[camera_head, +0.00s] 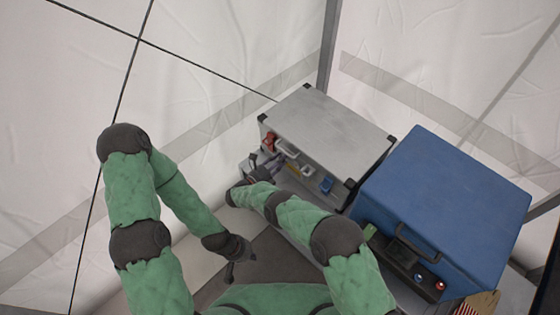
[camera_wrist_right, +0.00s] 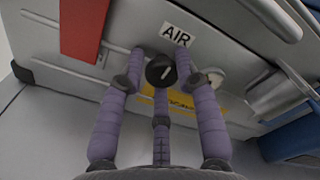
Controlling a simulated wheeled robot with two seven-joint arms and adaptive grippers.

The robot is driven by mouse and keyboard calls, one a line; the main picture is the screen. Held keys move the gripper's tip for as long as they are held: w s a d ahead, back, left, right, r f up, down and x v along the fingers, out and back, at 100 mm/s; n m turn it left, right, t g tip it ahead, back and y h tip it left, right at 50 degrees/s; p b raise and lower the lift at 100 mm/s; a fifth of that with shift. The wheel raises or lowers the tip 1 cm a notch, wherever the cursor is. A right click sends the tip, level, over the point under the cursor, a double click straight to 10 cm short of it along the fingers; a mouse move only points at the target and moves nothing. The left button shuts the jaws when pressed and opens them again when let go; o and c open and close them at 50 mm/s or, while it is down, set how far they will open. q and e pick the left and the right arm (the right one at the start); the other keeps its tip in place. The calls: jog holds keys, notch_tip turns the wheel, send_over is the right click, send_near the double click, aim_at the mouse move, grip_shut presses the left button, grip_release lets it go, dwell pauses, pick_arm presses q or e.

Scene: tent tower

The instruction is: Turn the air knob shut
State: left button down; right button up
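In the head view my right gripper (camera_head: 262,172) is at the front of the grey case (camera_head: 325,130). My left gripper (camera_head: 236,262) hangs low, away from the case; its fingers are too small to read.
A blue box (camera_head: 445,205) with a black handle stands right of the grey case. A red tag (camera_wrist_right: 82,28), a yellow label (camera_wrist_right: 185,104), a round pale fitting (camera_wrist_right: 212,77) and a grey handle (camera_wrist_right: 270,18) are near the knob. Tent walls close in behind.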

jog(key=shift+o, duration=1.2)
jog(key=shift+a, duration=0.1)
jog(key=v, duration=0.7)
jog(key=shift+s, duration=0.2)
jog(key=shift+a, duration=0.2)
